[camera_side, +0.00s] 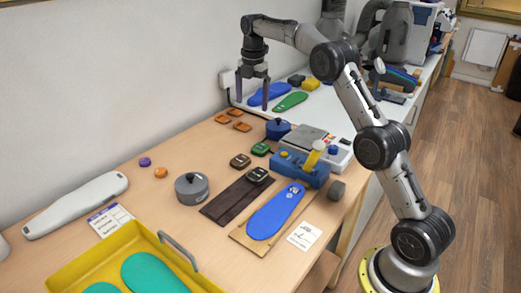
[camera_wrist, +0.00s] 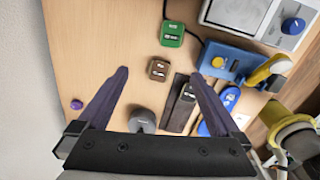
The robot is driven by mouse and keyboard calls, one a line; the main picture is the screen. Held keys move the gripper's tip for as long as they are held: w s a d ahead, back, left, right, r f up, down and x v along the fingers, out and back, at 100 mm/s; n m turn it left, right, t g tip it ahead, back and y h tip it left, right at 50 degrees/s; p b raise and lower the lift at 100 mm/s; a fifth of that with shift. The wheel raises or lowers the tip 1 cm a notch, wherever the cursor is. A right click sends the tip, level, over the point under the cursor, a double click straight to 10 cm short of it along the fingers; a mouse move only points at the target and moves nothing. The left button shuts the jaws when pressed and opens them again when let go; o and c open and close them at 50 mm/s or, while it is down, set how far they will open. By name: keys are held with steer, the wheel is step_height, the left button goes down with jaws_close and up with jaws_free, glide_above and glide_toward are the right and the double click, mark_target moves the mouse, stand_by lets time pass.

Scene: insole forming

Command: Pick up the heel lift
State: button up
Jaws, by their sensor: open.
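Small labelled blocks lie on the wooden bench; I cannot tell for sure which is the heel lift. A brown block (camera_side: 240,160) sits beside a green block (camera_side: 261,148), and a black block (camera_side: 257,174) lies on a dark strip. In the wrist view the brown block (camera_wrist: 158,69) appears between my fingertips, the green block (camera_wrist: 172,34) is above it, and the black block (camera_wrist: 188,92) is by the right finger. My gripper (camera_side: 252,103) is open and empty, pointing down, high above the bench; its fingers also show in the wrist view (camera_wrist: 158,74).
A grey lidded round pot (camera_side: 192,190) stands left of the dark strip (camera_side: 230,203). A blue fixture (camera_side: 299,170) and a scale (camera_side: 308,141) stand to the right. A blue insole (camera_side: 275,212) lies on a board, and a yellow tray (camera_side: 95,262) is at the front left.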

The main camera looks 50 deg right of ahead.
step_height(320, 180, down, 5)
steer(key=d, duration=0.2)
glide_above(258, 150)
steer(key=w, duration=0.1)
steer(key=shift+g, duration=0.4)
steer(key=f, duration=0.7)
steer(key=shift+d, duration=0.3)
steer(key=f, duration=0.5)
steer(key=shift+s+a, duration=0.3)
steer(key=shift+s, duration=0.1)
steer(key=shift+f, duration=0.5)
steer(key=c, duration=1.4)
steer(key=shift+r, duration=0.15)
